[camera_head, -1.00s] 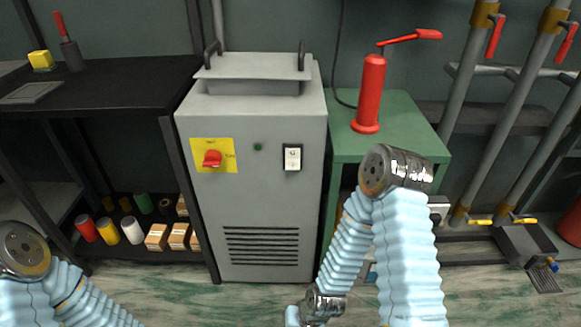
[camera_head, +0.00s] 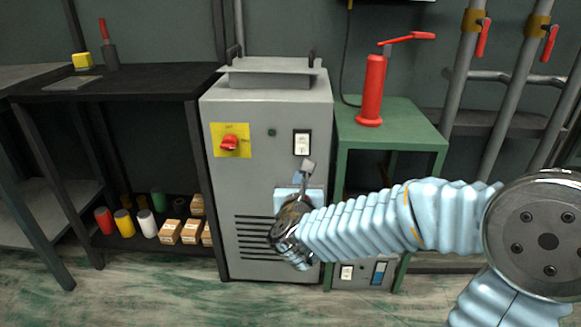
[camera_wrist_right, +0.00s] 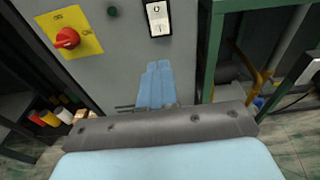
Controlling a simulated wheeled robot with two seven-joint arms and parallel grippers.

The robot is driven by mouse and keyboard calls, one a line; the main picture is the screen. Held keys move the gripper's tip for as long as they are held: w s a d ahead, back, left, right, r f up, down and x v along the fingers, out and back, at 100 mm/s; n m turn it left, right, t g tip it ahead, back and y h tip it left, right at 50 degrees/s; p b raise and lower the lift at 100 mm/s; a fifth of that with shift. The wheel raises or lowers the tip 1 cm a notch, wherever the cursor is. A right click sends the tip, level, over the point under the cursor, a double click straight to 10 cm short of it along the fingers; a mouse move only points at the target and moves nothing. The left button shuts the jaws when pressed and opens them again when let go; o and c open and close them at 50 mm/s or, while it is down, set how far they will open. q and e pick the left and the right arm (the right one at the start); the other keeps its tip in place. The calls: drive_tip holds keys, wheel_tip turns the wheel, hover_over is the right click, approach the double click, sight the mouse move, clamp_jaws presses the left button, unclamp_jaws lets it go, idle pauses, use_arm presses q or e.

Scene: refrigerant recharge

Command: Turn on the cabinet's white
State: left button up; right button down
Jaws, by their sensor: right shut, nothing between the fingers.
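The grey cabinet (camera_head: 215,115) stands in the middle of the head view. Its white rocker switch (camera_head: 302,143) in a black frame is on the upper right of the front; it also shows at the top of the right wrist view (camera_wrist_right: 158,18). My right gripper (camera_head: 308,167) is shut and empty, just below the switch in the head view. In the right wrist view its blue fingers (camera_wrist_right: 156,70) lie together, pointing up toward the switch, with a gap between in the picture. Contact with the panel cannot be told. My left gripper is out of view.
A red knob (camera_head: 229,143) on a yellow plate and a small dark green lamp (camera_head: 272,132) are left of the switch. A green table (camera_head: 400,125) with a red cylinder (camera_head: 371,92) stands right. A black shelf (camera_head: 130,85) stands left.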

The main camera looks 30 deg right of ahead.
sight(302, 152)
drive_tip(key=shift+r, duration=0.15)
drive_tip(key=p+x, duration=0.1)
drive_tip(key=x, duration=1.3)
drive_tip(key=shift+d, duration=0.1)
